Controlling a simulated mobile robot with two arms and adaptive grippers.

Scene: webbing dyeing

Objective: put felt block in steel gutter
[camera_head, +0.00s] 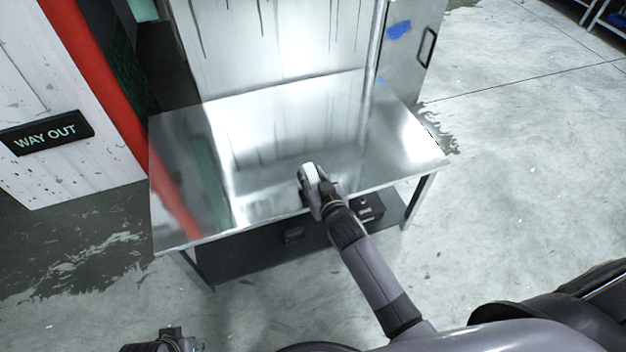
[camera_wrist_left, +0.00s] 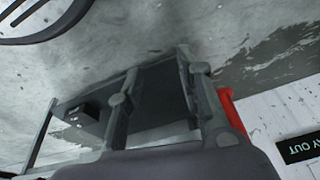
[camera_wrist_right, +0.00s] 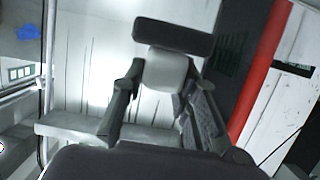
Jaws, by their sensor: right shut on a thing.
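My right gripper (camera_head: 312,184) is shut on a block, which I take to be the felt block (camera_head: 309,173). It is held over the near part of the shiny metal table, and I cannot tell its height. In the right wrist view the right gripper (camera_wrist_right: 160,92) grips the block's pale grey part (camera_wrist_right: 165,70), with a dark grey bar (camera_wrist_right: 172,37) at its far end. My left gripper (camera_head: 172,336) is low at the bottom left of the head view. In the left wrist view the left gripper (camera_wrist_left: 160,85) has its fingers apart and nothing between them. I cannot make out a steel gutter.
The metal table (camera_head: 180,150) has a bare, reflective top. Dark objects sit on its lower shelf, including a box (camera_head: 371,209). A pale cabinet (camera_head: 270,40) stands behind. A red post (camera_head: 95,70) and a WAY OUT sign (camera_head: 46,133) are at the left. Floor is open at the right.

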